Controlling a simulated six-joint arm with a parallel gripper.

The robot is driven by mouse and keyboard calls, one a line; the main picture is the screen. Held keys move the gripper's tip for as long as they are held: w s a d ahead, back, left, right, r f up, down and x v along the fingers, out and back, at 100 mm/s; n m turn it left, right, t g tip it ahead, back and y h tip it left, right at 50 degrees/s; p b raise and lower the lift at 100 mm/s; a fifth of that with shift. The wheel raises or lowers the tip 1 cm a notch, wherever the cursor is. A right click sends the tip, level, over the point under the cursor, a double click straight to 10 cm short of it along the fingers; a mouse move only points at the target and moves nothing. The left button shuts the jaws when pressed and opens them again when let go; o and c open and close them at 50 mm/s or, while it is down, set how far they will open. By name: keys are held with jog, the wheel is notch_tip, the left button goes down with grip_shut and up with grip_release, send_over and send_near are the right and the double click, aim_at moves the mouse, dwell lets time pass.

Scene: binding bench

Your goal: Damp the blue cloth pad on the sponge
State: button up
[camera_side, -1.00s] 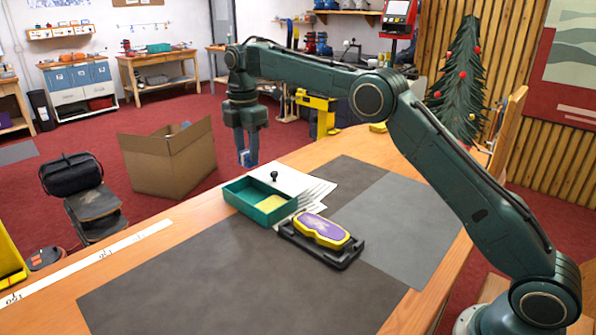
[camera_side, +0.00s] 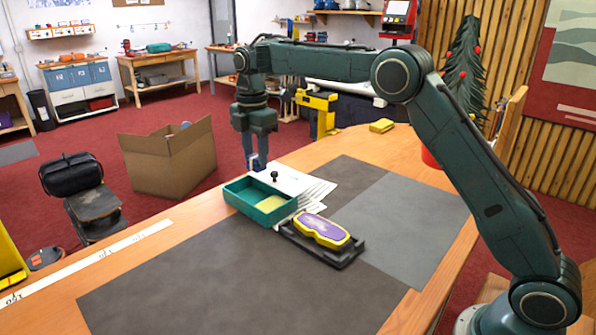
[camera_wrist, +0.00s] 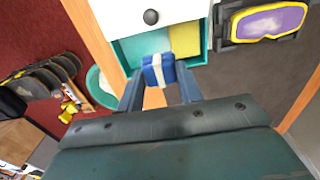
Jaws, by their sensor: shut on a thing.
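My gripper (camera_side: 258,162) points down and is shut on the blue cloth pad (camera_wrist: 154,71), which has a white band around it. The yellow sponge (camera_side: 271,203) lies in the right part of the tray. In the wrist view the sponge (camera_wrist: 184,38) is up and to the right of the pad, and the tray's bare teal floor (camera_wrist: 145,44) is beside it. The pad is mostly hidden by the fingers in the side view.
White sheets (camera_side: 308,186) with a black knob (camera_side: 274,176) lie behind the tray. A black holder (camera_side: 335,257) with a purple and yellow object (camera_side: 323,230) stands to its right. Dark mats (camera_side: 200,285) cover the front bench, mostly clear. A cardboard box (camera_side: 168,160) stands beyond the bench edge.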

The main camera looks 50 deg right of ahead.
jog(key=shift+s+f, duration=0.15)
jog(key=shift+s, duration=1.1)
jog(key=shift+s+f, duration=0.15)
jog(key=shift+s, duration=1.05)
jog(key=shift+f, duration=0.1)
jog(key=shift+f, duration=2.9)
jog(key=shift+f, duration=0.65)
jog(key=shift+r, duration=0.1)
notch_tip(320, 180, up, 7)
dwell(0.8)
